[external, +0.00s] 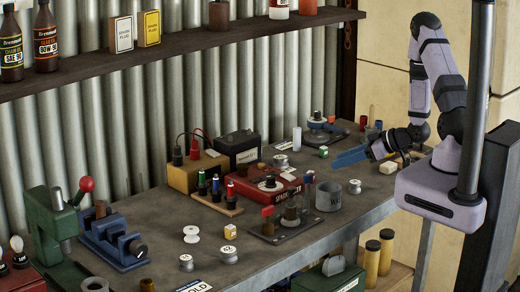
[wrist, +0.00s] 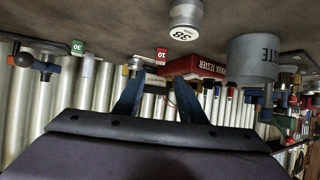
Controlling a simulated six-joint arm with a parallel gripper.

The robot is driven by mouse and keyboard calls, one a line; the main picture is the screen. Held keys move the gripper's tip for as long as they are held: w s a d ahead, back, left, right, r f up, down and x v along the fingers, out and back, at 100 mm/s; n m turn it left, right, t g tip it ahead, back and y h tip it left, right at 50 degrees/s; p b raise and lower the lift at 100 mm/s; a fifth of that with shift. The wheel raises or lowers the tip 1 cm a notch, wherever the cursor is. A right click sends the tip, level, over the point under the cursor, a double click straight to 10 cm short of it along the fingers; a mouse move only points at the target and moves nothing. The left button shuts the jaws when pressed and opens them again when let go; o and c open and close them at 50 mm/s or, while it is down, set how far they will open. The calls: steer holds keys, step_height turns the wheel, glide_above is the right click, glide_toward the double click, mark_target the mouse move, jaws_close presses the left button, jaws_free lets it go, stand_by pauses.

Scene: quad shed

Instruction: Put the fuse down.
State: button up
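My gripper (external: 350,157) is low over the right part of the bench, its blue fingers pointing left. A small green piece marked 30 (wrist: 77,47) stands further left in the wrist view; a green-and-white block (external: 323,152) in the external view looks like the same piece. I cannot tell for certain which piece is the fuse.
A spool marked 38 (wrist: 185,25) is close ahead of my gripper. A grey cup (external: 328,196) and red spark tester (external: 246,184) stand nearby. A battery (external: 237,146) is further back. The bench front (external: 290,255) has bare room.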

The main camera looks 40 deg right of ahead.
steer(key=shift+s, duration=0.15)
steer(key=shift+d, duration=0.1)
steer(key=shift+d+f+g+h, duration=0.4)
steer(key=shift+d+g+h, duration=0.15)
steer(key=shift+g+h, duration=0.15)
steer(key=d+g+h, duration=0.1)
steer(key=s+d+g+h, duration=0.1)
steer(key=shift+s+d+m+g+h, duration=0.1)
steer(key=shift+d+m+g+h, duration=0.2)
steer(key=shift+m, duration=0.1)
steer(key=s, duration=0.1)
steer(key=s+r+g+h, duration=0.1)
steer(key=s+m+g, duration=0.1)
steer(key=shift+r, duration=0.25)
steer(key=s+a+r+m+g, duration=0.1)
steer(key=s+a+r+g, duration=0.1)
steer(key=s+a, duration=0.2)
steer(key=s+a+r+m+g, duration=0.1)
steer(key=s+a+r+g, duration=0.2)
steer(key=s, duration=0.5)
steer(key=shift+s+a+r+m, duration=0.25)
steer(key=shift+a+r+m, duration=0.05)
steer(key=shift+a+r, duration=0.1)
steer(key=shift+f, duration=0.1)
steer(key=shift+o, duration=0.5)
